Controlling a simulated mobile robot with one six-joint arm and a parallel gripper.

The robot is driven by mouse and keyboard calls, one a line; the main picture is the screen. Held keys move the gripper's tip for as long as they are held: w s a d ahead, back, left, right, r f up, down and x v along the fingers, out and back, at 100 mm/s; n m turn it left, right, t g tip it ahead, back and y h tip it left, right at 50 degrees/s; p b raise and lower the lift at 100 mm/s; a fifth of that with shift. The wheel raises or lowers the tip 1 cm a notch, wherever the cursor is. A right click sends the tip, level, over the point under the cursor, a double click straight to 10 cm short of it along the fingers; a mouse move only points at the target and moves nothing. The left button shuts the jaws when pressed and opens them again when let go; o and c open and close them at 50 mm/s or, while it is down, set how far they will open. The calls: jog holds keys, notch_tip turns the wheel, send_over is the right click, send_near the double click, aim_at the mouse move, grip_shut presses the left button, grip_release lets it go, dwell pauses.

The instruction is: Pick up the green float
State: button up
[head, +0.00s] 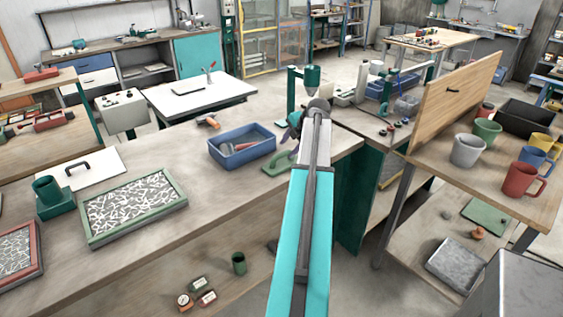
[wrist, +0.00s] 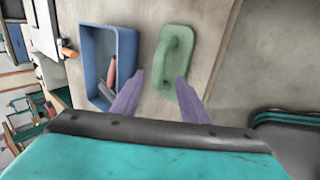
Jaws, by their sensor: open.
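The green float (head: 278,164) lies flat on the workbench, just right of the blue tray, with its handle on top. In the wrist view the float (wrist: 173,57) is ahead of my gripper, its near end close to the fingertips. My gripper (wrist: 158,79) is open and empty, with its two purple fingers apart on either side of the float's near end. In the head view my arm hides most of the gripper, and only part of it (head: 295,122) shows above the float. I cannot tell the exact height of the fingers over the bench.
A blue tray (head: 262,151) with hand tools stands beside the float on the left. A green-framed panel (head: 182,205) of white fibres lies further left on the bench (head: 225,197). The bench edge is close on the float's right. Several mugs stand on the right-hand table (head: 420,152).

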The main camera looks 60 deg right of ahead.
aim_at(283, 153)
jog(key=shift+w+f, duration=0.2)
jog(key=shift+f, duration=0.05)
dwell(0.3)
jog(key=shift+p+x, duration=0.95)
jog(key=shift+x, duration=0.35)
jog(key=shift+p+x, duration=0.4)
jog(key=shift+x, duration=0.95)
jog(key=shift+d, duration=0.1)
jog(key=shift+r, duration=0.1)
grip_shut()
